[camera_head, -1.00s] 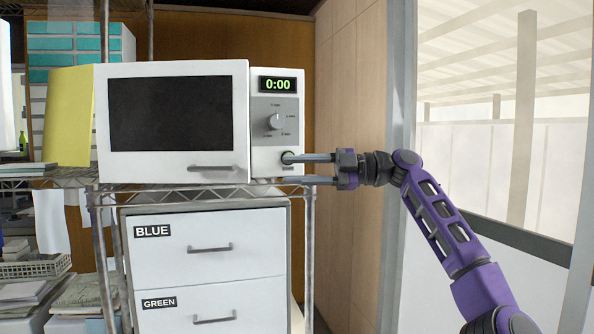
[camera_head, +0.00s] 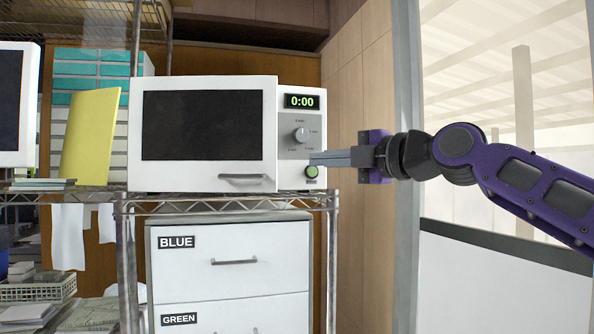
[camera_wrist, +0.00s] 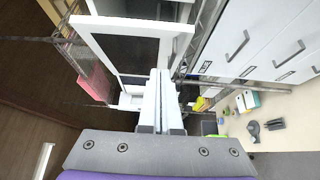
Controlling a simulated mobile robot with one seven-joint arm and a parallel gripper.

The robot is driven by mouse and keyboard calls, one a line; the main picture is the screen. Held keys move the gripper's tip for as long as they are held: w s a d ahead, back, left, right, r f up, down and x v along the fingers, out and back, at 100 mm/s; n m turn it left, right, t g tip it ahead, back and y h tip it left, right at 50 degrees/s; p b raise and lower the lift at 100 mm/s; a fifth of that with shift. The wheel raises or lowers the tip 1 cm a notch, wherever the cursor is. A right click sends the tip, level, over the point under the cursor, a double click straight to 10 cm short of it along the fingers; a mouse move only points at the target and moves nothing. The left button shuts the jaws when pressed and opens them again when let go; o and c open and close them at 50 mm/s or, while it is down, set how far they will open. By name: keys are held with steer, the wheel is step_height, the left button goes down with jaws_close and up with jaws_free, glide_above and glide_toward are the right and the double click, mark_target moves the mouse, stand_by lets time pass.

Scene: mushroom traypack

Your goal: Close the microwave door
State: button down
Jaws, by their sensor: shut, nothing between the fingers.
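The white microwave (camera_head: 301,109) stands on a wire shelf. Its door (camera_head: 209,84), with a dark window and a handle (camera_head: 243,177) at lower right, stands a little proud of the control panel, so it looks ajar. In the wrist view the door (camera_wrist: 181,27) appears at the top, swung out from the body. My gripper (camera_head: 314,159) is shut and empty, pointing left in front of the control panel, just above the green button (camera_head: 312,172). Whether it touches the panel is unclear. The closed fingers (camera_wrist: 160,73) also show in the wrist view.
Drawers labelled BLUE (camera_head: 232,241) and GREEN (camera_head: 232,311) lie below the wire shelf (camera_head: 235,203). A yellow folder (camera_head: 90,137) stands left of the microwave. A wooden wall (camera_head: 356,240) and a window (camera_head: 475,60) are on the right.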

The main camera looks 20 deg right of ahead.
steer(key=p, duration=0.1)
glide_toward(271, 161)
steer(key=w+a, duration=0.1)
steer(key=a, duration=0.3)
steer(key=shift+w+d+p, duration=0.2)
steer(key=shift+w, duration=0.8)
steer(key=shift+w+d+p, duration=0.2)
steer(key=shift+w+d, duration=0.05)
steer(key=shift+w, duration=0.75)
